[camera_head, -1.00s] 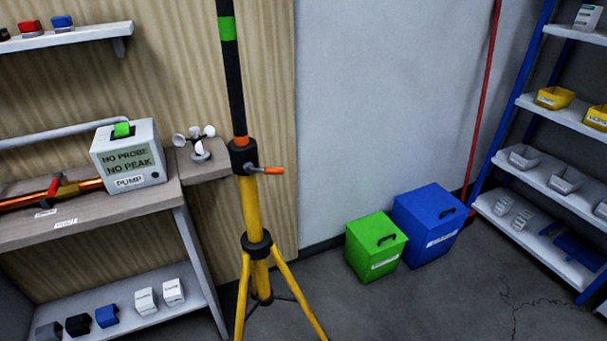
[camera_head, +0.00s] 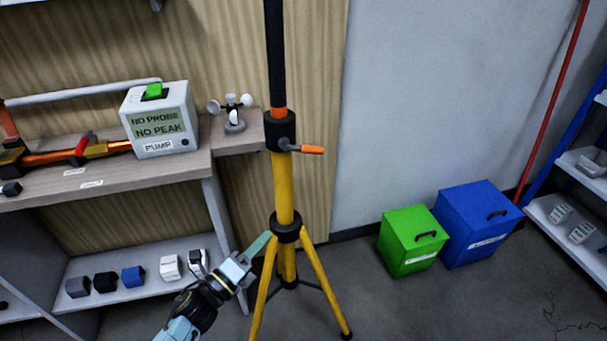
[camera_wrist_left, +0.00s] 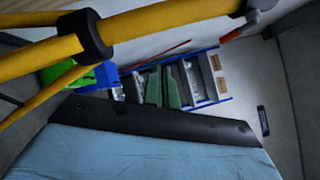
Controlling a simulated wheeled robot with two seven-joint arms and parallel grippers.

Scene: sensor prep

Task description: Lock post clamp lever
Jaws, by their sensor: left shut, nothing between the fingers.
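The yellow tripod post (camera_head: 283,190) stands upright, with a dark mast rising from its top. A black clamp collar (camera_head: 280,131) sits there, with an orange-tipped lever (camera_head: 311,149) sticking out to the right, nearly level. The lever also shows at the top right of the left wrist view (camera_wrist_left: 240,28). My left gripper (camera_head: 259,245) is shut and empty, low and left of the post near the leg hub (camera_head: 286,229), well below the lever. Its green fingers (camera_wrist_left: 163,87) also show in the left wrist view. My right gripper is not in view.
A bench with a pump box (camera_head: 160,122) and a small anemometer (camera_head: 234,113) stands left of the post. A green bin (camera_head: 406,243) and a blue bin (camera_head: 478,222) stand on the floor to the right. Tripod legs spread beside my left gripper. The space right of the lever is clear.

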